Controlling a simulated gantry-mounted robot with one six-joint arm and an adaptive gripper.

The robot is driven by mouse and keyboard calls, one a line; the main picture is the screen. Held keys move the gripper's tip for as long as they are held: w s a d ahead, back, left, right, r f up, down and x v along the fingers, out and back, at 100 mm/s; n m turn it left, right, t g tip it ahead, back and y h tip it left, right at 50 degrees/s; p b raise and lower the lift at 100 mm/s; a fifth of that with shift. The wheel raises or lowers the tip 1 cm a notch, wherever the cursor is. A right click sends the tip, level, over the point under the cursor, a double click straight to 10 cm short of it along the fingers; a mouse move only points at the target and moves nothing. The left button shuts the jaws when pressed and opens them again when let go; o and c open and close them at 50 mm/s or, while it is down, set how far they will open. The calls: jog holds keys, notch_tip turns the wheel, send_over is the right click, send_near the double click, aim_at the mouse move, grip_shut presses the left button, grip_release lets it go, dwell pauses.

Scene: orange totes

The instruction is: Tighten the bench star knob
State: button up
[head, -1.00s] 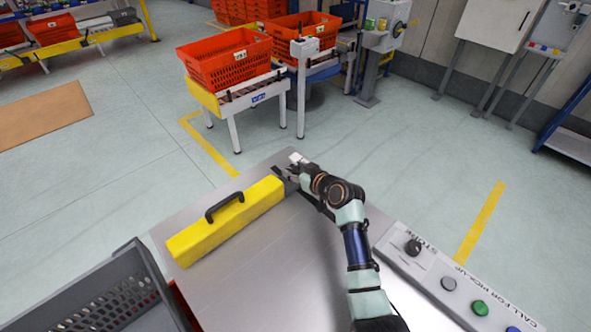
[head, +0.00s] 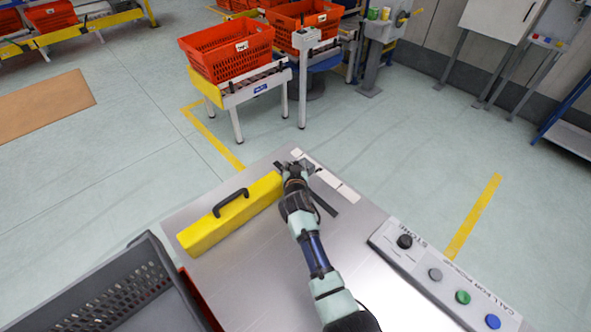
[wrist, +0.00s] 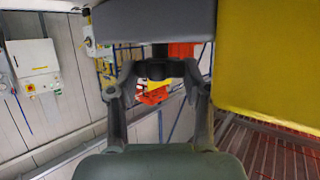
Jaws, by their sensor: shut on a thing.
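The dark star knob (wrist: 165,69) hangs on a short dark shaft below a grey block (wrist: 155,20) in the wrist view. My gripper (wrist: 160,80) has its fingers on both sides of the knob and is shut on it. In the head view, my gripper (head: 297,170) is at the far corner of the metal bench (head: 245,265), by the end of a yellow cover (head: 235,220) with a black handle. My gripper hides the knob there. The yellow cover also fills the upper right of the wrist view (wrist: 265,60).
A control panel (head: 440,275) with a black knob and buttons lies along the bench's right side. A grey crate (head: 110,295) stands at the lower left. An orange tote (head: 228,52) sits on a roller stand beyond the bench. The bench's middle is clear.

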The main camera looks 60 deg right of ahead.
jog(key=shift+w+m+g+h+b, duration=0.1)
jog(key=shift+m+g+h+b, duration=0.2)
jog(key=shift+m+g+b, duration=0.15)
jog(key=o, duration=0.9)
jog(key=shift+a, duration=0.1)
jog(key=shift+c, duration=0.2)
jog(key=shift+r, duration=0.1)
notch_tip(320, 180, up, 10)
